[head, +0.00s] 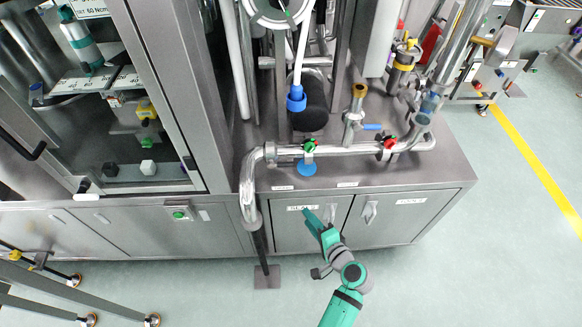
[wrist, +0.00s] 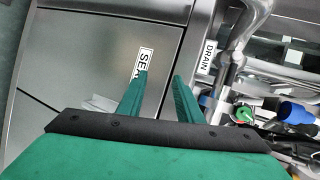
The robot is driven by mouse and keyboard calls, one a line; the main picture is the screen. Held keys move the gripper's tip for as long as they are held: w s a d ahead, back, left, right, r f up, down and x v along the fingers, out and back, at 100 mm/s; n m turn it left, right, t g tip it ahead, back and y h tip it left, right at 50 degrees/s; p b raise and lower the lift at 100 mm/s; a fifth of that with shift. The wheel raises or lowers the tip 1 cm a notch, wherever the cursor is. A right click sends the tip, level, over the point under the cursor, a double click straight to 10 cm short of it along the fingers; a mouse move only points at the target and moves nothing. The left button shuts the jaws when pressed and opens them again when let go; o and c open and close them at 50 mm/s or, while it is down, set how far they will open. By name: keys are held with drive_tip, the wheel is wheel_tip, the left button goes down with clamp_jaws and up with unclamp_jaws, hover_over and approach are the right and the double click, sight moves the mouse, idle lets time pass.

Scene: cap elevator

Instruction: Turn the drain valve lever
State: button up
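The drain valve lever appears to be the blue handle (head: 307,168) below a green-centred valve (head: 309,145) on the steel pipe. In the wrist view the blue handle (wrist: 205,100) shows only partly, right of my fingers, with the green valve part (wrist: 243,114) beyond it. A DRAIN label (wrist: 208,57) is on the ledge nearby. My gripper (wrist: 160,76) is open and empty, its two green fingers apart. In the head view my gripper (head: 317,220) is in front of the cabinet doors, nearer the camera than the blue handle and not touching it.
A second blue lever (head: 372,126) and a red-centred valve (head: 388,143) are to the right. A bent steel pipe (head: 248,185) comes down at the left. A blue-collared hose (head: 297,98) stands behind. The floor (head: 490,270) at the right is clear.

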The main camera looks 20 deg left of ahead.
sight(289, 166)
drive_tip(key=w+r+n+g+y, duration=0.25)
drive_tip(key=w+r+y, duration=0.35)
drive_tip(key=r, duration=0.7)
drive_tip(key=shift+h, duration=0.3)
drive_tip(key=x, duration=1)
drive_tip(key=shift+w+a, duration=0.3)
drive_tip(key=shift+c, duration=0.5)
clamp_jaws()
